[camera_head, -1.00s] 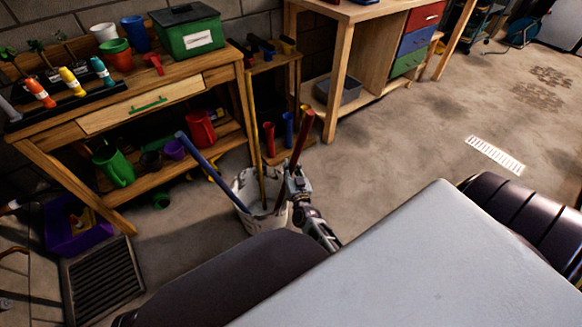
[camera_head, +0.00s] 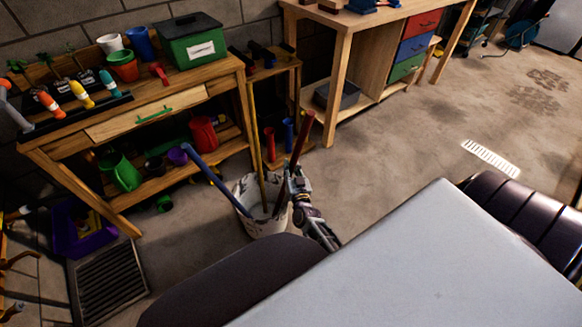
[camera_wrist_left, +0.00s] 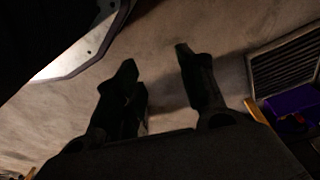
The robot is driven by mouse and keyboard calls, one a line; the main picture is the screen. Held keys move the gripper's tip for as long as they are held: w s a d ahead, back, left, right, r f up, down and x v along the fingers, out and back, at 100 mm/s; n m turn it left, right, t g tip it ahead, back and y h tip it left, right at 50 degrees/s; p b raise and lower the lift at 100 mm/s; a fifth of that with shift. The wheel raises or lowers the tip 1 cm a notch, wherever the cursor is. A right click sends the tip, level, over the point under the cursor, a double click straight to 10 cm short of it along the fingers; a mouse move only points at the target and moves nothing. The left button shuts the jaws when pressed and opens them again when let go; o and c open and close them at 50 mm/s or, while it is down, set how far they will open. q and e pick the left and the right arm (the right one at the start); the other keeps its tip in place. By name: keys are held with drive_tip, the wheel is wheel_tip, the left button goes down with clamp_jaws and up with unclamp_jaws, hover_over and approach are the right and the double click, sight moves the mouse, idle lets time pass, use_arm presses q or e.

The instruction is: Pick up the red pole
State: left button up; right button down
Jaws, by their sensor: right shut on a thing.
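The red pole (camera_head: 302,137) leans in a white bucket (camera_head: 248,224) on the floor, with its lower end hidden inside the bucket. My right gripper (camera_head: 294,186) is shut on the pole just above the bucket's rim. A blue pole (camera_head: 215,179) and a yellow pole (camera_head: 257,144) also stand in the bucket, left of the red one. My left gripper (camera_wrist_left: 155,58) shows in the left wrist view with its fingers apart and nothing between them, over bare floor.
A wooden workbench (camera_head: 68,143) with pots, a green box (camera_head: 190,42) and a lower shelf stands behind the bucket at left. A second wooden bench (camera_head: 338,88) is behind at right. A floor grate (camera_head: 110,282) lies at left. Open floor is at right.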

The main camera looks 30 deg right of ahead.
use_arm(q)
drive_tip(key=shift+s+a+f, duration=0.1)
drive_tip(key=shift+a+f, duration=0.05)
drive_tip(key=shift+f, duration=0.25)
use_arm(e)
drive_tip(key=shift+r, duration=0.2)
drive_tip(key=shift+r, duration=0.15)
